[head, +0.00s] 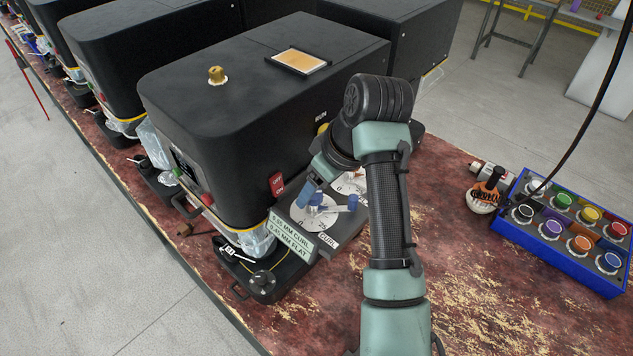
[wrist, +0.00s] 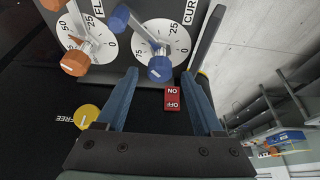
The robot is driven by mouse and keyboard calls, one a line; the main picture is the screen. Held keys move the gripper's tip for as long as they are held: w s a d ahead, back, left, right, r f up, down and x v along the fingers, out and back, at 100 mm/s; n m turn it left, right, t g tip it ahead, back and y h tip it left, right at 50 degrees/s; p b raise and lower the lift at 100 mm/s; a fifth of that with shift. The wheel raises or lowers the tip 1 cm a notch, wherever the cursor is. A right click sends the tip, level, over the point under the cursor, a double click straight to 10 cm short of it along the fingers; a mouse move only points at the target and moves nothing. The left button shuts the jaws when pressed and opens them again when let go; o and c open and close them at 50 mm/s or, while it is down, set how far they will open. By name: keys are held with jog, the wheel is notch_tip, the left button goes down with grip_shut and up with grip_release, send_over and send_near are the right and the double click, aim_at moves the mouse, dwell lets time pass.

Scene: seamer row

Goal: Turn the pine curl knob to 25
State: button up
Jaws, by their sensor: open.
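The curl knob (wrist: 160,68) is blue, on a white numbered dial (wrist: 176,36) marked CURL; a grey bar with a blue end is on it. Its exact reading is not clear. The curl dial also shows in the head view (head: 299,221), partly covered by blue parts. My gripper (wrist: 159,74) is open, its two blue fingers on either side of the blue knob in the wrist view. I cannot tell whether they touch it. An orange knob (wrist: 75,63) sits on the neighbouring dial, marked FLAT. In the head view my arm covers part of that dial.
A red OFF/ON switch (wrist: 172,98) and a yellow FREE button (wrist: 87,116) are close to my fingers. A plate reading CURL and FLAT (head: 290,236) stands before the dials. The black machine (head: 225,110) rises behind. A blue box of coloured knobs (head: 560,255) lies right.

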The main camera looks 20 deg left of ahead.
jog(key=shift+a+f, duration=0.2)
jog(key=shift+f, duration=0.25)
grip_shut()
jog(key=shift+r, duration=0.15)
jog(key=m+t+p, duration=0.1)
jog(key=m+p, duration=0.1)
jog(key=m, duration=0.1)
jog(key=shift+r, duration=0.1)
jog(key=m+p, duration=0.1)
jog(key=m+t+h+p, duration=0.1)
jog(key=m, duration=0.1)
jog(key=shift+s+a+m+p, duration=0.15)
jog(key=shift+m+p, duration=0.15)
jog(key=m+h+p, duration=0.1)
jog(key=m+p, duration=0.1)
jog(key=m, duration=0.1)
jog(key=shift+a+t+h, duration=0.1)
jog(key=shift+t+h, duration=0.2)
jog(key=shift+t, duration=0.1)
jog(key=shift+m+h+p, duration=0.6)
jog(key=shift+m+p, duration=0.2)
jog(key=shift+m, duration=1)
